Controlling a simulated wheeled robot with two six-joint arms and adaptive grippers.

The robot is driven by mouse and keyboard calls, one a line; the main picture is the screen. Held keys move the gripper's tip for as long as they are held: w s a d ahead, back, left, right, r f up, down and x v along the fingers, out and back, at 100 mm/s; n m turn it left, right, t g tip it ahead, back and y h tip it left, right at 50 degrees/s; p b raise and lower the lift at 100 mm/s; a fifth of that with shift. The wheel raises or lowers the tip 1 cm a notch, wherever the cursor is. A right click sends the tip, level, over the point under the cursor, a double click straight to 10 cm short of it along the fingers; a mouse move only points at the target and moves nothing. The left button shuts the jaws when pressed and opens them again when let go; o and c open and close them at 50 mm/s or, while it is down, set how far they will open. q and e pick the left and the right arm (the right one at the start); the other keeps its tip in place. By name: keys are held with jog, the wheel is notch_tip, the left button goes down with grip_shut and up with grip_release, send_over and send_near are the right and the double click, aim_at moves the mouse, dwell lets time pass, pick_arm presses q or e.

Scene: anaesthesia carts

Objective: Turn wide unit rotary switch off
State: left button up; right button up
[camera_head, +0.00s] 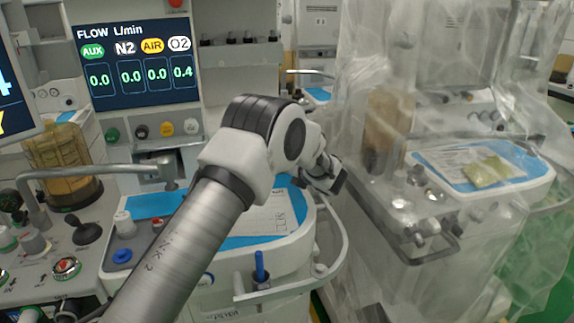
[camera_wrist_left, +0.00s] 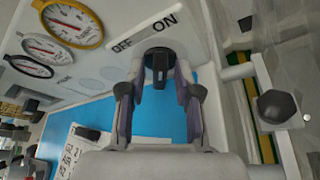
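The rotary switch (camera_wrist_left: 159,66) is a black knob on a pale panel, with the words OFF and ON printed above it in the left wrist view. Its handle runs roughly up and down in that picture; I cannot tell which word it points to. My left gripper (camera_wrist_left: 161,78) is open, with one finger on each side of the knob. Contact with the knob is not clear. In the head view my left gripper (camera_head: 327,175) is at the right side of the middle machine, and the switch is hidden there. My right gripper is not in view.
Round gauges (camera_wrist_left: 70,22) sit on the same panel. A blue worktop (camera_wrist_left: 105,115) with a paper lies beside it. A dark round knob (camera_wrist_left: 277,107) is at the right. In the head view, a plastic-draped cart (camera_head: 400,250) stands right of the gripper, and a curved rail (camera_head: 340,245) runs below.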

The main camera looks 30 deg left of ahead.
pick_arm(q)
grip_shut()
jog(key=shift+s+n+h+b, duration=0.1)
jog(key=shift+n+h+b, duration=0.2)
jog(key=shift+n+b, duration=0.65)
jog(key=n+t+h+b, duration=0.1)
jog(key=n+b, duration=0.1)
jog(key=b, duration=0.5)
jog(key=n+t+h+b, duration=0.1)
jog(key=n+t+b, duration=0.1)
jog(key=b, duration=0.6)
jog(key=n+t+h+b, duration=0.1)
jog(key=n+b, duration=0.2)
jog(key=b, duration=0.4)
jog(key=shift+s+a+f+t+h+b, duration=0.2)
jog(key=shift+s+a+t+h+b, duration=0.1)
jog(key=shift+a+t+b, duration=0.1)
jog(key=shift+r+n+b, duration=0.15)
jog(key=shift+n+b, duration=0.1)
jog(key=shift+b, duration=0.3)
jog(key=shift+r, duration=0.2)
